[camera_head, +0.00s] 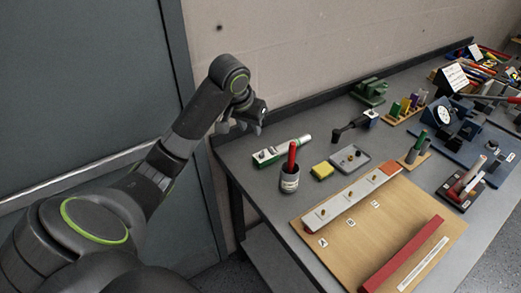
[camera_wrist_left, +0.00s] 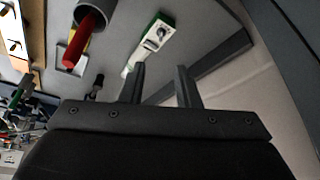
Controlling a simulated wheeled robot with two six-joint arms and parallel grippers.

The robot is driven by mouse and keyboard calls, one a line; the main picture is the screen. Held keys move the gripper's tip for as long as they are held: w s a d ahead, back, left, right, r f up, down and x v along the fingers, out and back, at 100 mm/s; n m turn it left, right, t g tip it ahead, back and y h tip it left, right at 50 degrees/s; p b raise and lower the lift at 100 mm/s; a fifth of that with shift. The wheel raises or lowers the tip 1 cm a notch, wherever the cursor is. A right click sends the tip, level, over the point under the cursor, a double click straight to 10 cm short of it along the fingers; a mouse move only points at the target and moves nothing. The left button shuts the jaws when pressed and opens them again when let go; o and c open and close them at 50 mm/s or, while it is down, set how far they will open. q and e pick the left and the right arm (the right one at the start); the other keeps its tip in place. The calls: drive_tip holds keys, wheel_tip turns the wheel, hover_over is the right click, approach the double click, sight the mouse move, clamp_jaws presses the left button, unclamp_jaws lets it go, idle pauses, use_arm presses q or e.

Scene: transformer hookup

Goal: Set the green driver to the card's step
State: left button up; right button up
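Green shows on several things, and I cannot tell for sure which is the driver. A green-handled tool (camera_head: 416,147) stands upright in a small wooden stand at the right. Several coloured handles (camera_head: 405,106), one green, stand in a wooden rack behind it. A green-and-white device (camera_head: 282,150) lies near the table's left end; it also shows in the left wrist view (camera_wrist_left: 150,43). A white card (camera_head: 455,77) stands farther back; its text is too small to read. My left gripper (camera_head: 252,126) is open and empty above the table's left edge, its fingers (camera_wrist_left: 160,86) apart. My right gripper is out of view.
A grey cup (camera_head: 289,183) with a red-handled tool, a yellow block (camera_head: 322,170) and a small grey tray (camera_head: 348,163) stand nearby. A wooden board (camera_head: 365,240) fills the front. A dial device (camera_head: 444,113) stands at the right. The wall is close behind my left arm.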

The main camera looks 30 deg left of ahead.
use_arm(q)
drive_tip(key=r, duration=0.1)
drive_tip(key=b, duration=0.7)
approach(261, 153)
drive_tip(key=x, duration=0.8)
drive_tip(key=shift+r, duration=0.1)
clamp_jaws()
